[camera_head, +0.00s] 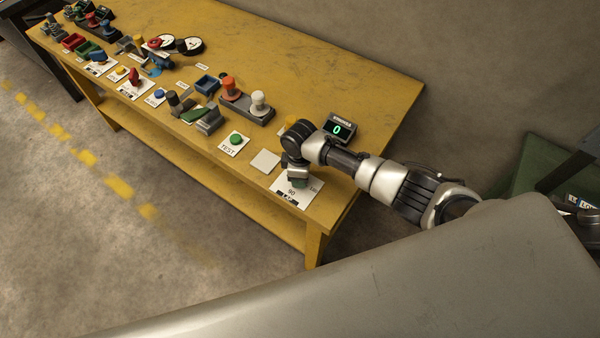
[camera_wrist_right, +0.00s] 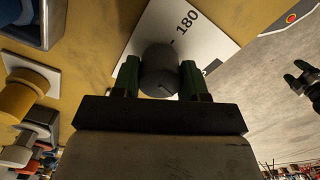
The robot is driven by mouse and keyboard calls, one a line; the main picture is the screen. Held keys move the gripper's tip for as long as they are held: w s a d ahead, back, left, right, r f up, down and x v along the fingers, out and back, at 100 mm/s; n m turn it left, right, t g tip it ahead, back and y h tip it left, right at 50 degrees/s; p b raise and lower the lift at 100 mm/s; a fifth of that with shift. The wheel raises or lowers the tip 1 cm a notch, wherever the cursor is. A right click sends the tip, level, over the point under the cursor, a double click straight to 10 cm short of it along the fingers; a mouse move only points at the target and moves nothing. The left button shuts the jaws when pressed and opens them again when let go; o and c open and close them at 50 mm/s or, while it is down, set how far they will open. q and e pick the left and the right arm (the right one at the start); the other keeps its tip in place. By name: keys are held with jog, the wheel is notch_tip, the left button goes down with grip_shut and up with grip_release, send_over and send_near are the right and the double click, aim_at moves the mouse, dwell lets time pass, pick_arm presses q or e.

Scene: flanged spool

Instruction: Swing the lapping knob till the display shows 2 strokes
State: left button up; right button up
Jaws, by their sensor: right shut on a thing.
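The lapping knob (camera_wrist_right: 159,72) is a dark grey round knob on a white plate (camera_wrist_right: 200,28) marked 180, seen in the right wrist view. My right gripper (camera_wrist_right: 160,80) has its two green-padded fingers on either side of the knob, shut on it. In the head view my right gripper (camera_head: 298,174) is over the white plate (camera_head: 292,195) at the table's near right corner, and the knob is hidden there. The display (camera_head: 340,128) is a small dark box behind my right arm and shows a green 0.
The yellow table (camera_head: 330,80) carries a row of controls to the left. A grey block with orange and white knobs (camera_head: 246,104) stands farther left. The table's back right is clear.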

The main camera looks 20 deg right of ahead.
jog(key=n, duration=0.3)
jog(key=shift+n, duration=0.3)
dwell(0.3)
jog(key=o, duration=0.9)
jog(key=shift+o, duration=0.2)
notch_tip(320, 180, up, 11)
jog(key=b, duration=0.1)
jog(key=shift+f, duration=0.1)
dwell(0.6)
